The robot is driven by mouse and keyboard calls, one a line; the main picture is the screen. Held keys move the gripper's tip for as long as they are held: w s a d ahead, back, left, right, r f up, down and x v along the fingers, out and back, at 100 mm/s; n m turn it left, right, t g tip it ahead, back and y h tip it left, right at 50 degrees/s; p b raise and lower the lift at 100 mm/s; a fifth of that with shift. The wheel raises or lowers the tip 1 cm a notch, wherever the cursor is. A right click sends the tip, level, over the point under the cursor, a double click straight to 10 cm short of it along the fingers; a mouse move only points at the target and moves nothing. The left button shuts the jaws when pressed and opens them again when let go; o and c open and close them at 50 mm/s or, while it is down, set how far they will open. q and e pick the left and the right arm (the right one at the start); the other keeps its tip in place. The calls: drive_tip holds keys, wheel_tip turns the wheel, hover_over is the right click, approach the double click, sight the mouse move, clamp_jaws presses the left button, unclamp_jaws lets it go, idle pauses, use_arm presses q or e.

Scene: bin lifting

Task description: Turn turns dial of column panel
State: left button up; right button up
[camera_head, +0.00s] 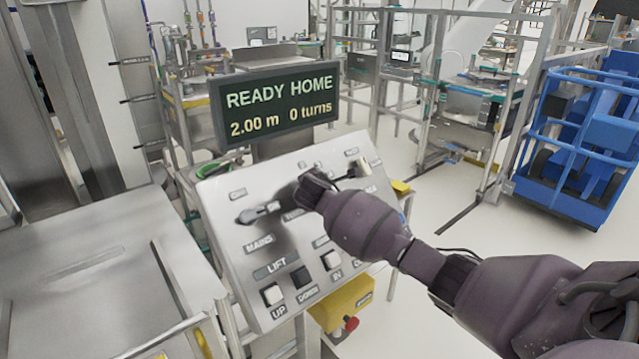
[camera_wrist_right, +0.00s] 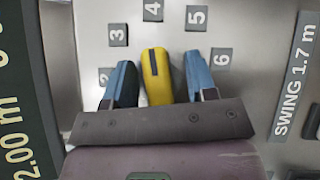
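The column panel (camera_head: 222,203) is a tilted grey box in the head view, with a display (camera_head: 275,103) above it reading "READY HOME 2.00 m 0 turns". My right gripper (camera_head: 306,190) is at the panel's upper middle and hides the dial there. In the right wrist view the dial is a yellow bar (camera_wrist_right: 157,85) with a dark pointer line, pointing up between numbers 3 and 5, near 4. The blue fingers of my right gripper (camera_wrist_right: 160,83) stand on both sides of it. A dark gap shows at its right, so the gripper looks open around it. My left gripper is out of view.
Lower on the panel are LIFT buttons (camera_head: 273,295), other white buttons (camera_head: 331,260), and a lever knob (camera_head: 258,214) at left. A yellow box with a red button (camera_head: 351,323) hangs below. A steel table stands left and a blue cart (camera_head: 585,150) right.

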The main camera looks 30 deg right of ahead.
drive_tip(key=shift+r, duration=0.15)
drive_tip(key=shift+s+a+r, duration=0.1)
drive_tip(key=shift+s+a, duration=0.05)
drive_tip(key=shift+s, duration=0.1)
drive_tip(key=v, duration=1)
drive_tip(key=shift+b, duration=0.4)
